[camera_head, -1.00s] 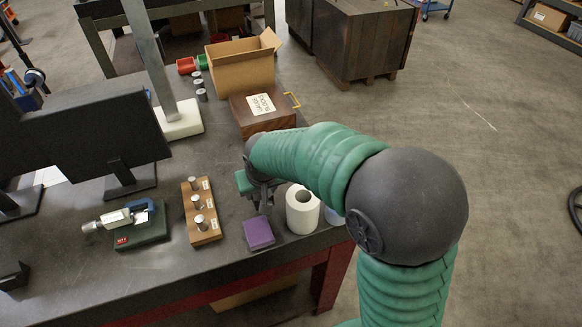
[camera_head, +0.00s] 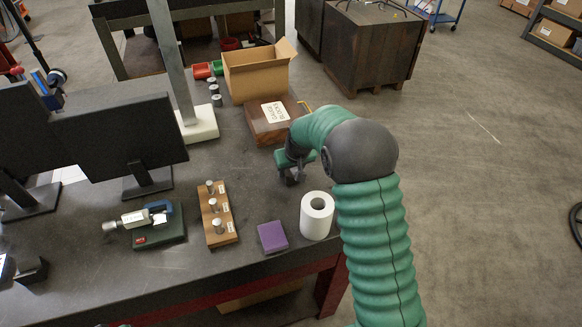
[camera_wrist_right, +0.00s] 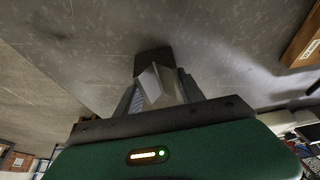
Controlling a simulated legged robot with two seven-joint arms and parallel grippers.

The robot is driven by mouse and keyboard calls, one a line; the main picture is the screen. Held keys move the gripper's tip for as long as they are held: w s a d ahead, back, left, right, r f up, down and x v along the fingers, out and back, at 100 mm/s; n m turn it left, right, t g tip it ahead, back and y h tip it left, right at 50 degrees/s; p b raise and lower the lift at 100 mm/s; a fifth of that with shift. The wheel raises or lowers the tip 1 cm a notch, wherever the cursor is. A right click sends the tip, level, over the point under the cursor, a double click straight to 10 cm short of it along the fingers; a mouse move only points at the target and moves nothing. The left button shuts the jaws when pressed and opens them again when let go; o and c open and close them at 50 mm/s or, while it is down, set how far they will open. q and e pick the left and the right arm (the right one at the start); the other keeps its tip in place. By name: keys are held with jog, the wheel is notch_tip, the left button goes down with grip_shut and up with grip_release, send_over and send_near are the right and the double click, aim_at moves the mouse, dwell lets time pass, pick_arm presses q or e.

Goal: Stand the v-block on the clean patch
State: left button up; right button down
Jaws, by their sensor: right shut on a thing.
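My right gripper (camera_head: 291,176) is over the table's right part, in front of the wooden box, with its green body above it. In the right wrist view its fingers (camera_wrist_right: 155,92) are shut on a grey metal block with slanted faces, the v-block (camera_wrist_right: 154,82). The head view hardly shows the block behind the wrist. The wrist view shows a dark square area just beyond the block; I cannot tell whether it is shadow or a mark. I cannot make out a clean patch with certainty. My left gripper is not in view.
A white roll (camera_head: 317,216) and a purple block (camera_head: 272,237) stand nearer the front edge. A wooden pin rack (camera_head: 218,222) and a micrometer on a green base (camera_head: 158,233) lie left. A brown labelled box (camera_head: 268,123) and an open carton (camera_head: 258,75) stand behind.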

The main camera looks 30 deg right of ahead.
jog(key=shift+d+r, duration=0.1)
jog(key=shift+d, duration=0.3)
jog(key=c, duration=0.7)
grip_release()
jog(key=shift+s+d+f, duration=0.1)
jog(key=shift+d+f, duration=0.1)
jog(key=shift+d, duration=0.25)
jog(key=shift+s+d+f, duration=0.1)
jog(key=shift+d+f, duration=0.1)
jog(key=shift+d, duration=0.2)
jog(key=shift+w+a+r, duration=0.15)
jog(key=shift+a, duration=0.4)
jog(key=shift+a+r, duration=0.2)
jog(key=shift+r, duration=0.05)
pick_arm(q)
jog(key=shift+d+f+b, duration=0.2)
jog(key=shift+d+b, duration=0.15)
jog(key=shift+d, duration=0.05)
pick_arm(e)
jog(key=v, duration=1.1)
jog(key=shift+s+d+r, duration=0.1)
jog(key=shift+s+r, duration=0.15)
jog(key=shift+r, duration=0.05)
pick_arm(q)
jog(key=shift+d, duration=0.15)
pick_arm(e)
jog(key=shift+d, duration=0.15)
